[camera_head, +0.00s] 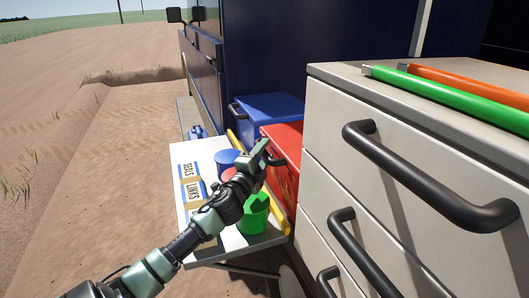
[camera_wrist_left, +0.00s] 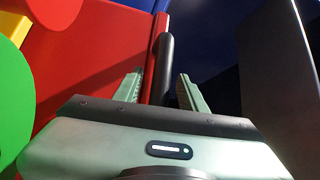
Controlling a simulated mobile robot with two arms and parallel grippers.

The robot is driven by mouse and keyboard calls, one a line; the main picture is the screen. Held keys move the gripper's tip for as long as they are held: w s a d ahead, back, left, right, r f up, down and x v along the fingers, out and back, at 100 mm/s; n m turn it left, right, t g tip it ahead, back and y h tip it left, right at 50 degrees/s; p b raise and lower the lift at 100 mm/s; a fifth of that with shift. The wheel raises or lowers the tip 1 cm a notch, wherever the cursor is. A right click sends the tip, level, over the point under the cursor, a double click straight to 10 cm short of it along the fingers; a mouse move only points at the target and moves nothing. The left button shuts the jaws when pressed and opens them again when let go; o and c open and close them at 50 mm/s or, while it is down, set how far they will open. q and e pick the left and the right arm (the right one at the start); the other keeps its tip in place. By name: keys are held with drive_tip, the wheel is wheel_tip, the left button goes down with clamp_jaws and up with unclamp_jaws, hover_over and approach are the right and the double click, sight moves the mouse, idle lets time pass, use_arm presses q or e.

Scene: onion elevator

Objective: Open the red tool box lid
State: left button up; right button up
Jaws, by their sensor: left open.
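The red tool box (camera_head: 289,140) stands on the side shelf against the pale drawer cabinet, and its lid looks shut. Its dark handle (camera_head: 277,160) is on the front. My left gripper (camera_head: 260,152) is at the tool box front, beside the handle. In the left wrist view, my left gripper (camera_wrist_left: 160,92) is open, with the dark handle (camera_wrist_left: 165,60) between its two fingers, and the red box (camera_wrist_left: 85,55) fills the left side. I cannot tell whether the fingers touch the handle. My right gripper is not in view.
A blue tool box (camera_head: 268,106) stands behind the red one. The white shelf (camera_head: 182,152) holds a green container (camera_head: 253,218), a blue can (camera_head: 226,157) and labelled boxes (camera_head: 189,170). The drawer cabinet (camera_head: 330,83) with black handles (camera_head: 430,180) blocks the right. Open ground lies left.

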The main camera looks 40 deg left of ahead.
use_arm(q)
clamp_jaws()
drive_tip(key=shift+f, duration=0.1)
idle(1.3)
